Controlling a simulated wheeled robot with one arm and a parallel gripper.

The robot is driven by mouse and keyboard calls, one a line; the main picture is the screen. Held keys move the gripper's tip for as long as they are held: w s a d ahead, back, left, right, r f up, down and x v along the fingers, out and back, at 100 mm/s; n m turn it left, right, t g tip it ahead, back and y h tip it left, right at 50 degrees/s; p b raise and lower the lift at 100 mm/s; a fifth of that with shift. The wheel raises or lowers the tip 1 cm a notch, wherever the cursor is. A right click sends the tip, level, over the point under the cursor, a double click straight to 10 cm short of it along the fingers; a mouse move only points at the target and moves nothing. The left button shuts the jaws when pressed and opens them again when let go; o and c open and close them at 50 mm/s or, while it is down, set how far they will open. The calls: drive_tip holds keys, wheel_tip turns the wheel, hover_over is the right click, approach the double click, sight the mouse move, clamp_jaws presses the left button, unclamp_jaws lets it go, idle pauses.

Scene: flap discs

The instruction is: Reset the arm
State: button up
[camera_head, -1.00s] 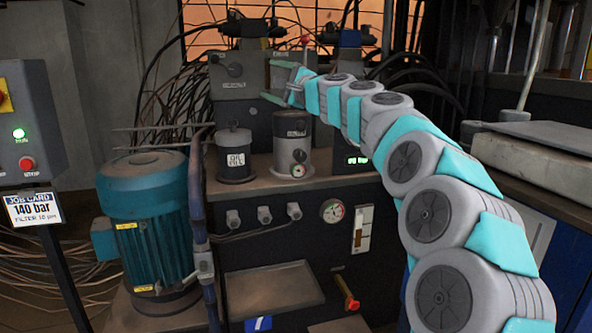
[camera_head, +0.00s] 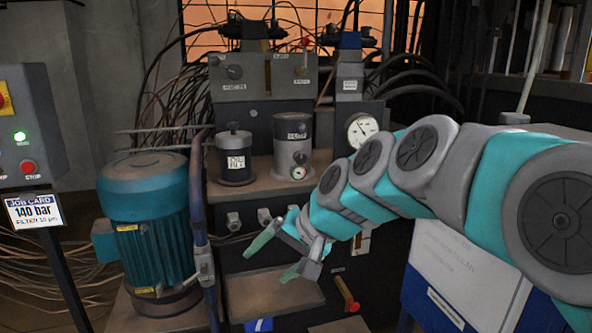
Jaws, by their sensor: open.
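My arm reaches in from the right edge, a chain of grey and teal links. My gripper (camera_head: 276,257) is at its end, in the lower middle of the picture. Its two teal-tipped fingers are spread apart with nothing between them. They appear in front of the dark front panel of the hydraulic unit (camera_head: 250,270), above its shallow tray (camera_head: 272,296). I cannot tell whether the fingers touch anything. My arm hides part of the panel.
A teal motor (camera_head: 150,225) stands left, beside a job card (camera_head: 33,210) reading 140 bar. Two canisters, one dark (camera_head: 235,155) and one grey (camera_head: 293,150), stand on the unit's shelf. A round gauge (camera_head: 361,129) is behind my arm. A blue-and-white cabinet (camera_head: 455,270) is at right.

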drive_tip(key=s+d+f+g+h, duration=0.2)
drive_tip(key=s+d+f, duration=0.3)
drive_tip(key=s, duration=0.4)
drive_tip(key=s+d+f+n+g+h, duration=0.1)
drive_tip(key=s+d+f+g+h, duration=0.1)
drive_tip(key=s+d+f, duration=0.3)
drive_tip(key=s+d+f+n+g+h, duration=0.1)
drive_tip(key=s+d+f+h, duration=0.2)
drive_tip(key=s+d+f, duration=0.3)
drive_tip(key=s+d, duration=0.3)
drive_tip(key=s, duration=0.4)
drive_tip(key=shift+d+g, duration=0.15)
drive_tip(key=shift+g, duration=0.25)
idle(0.6)
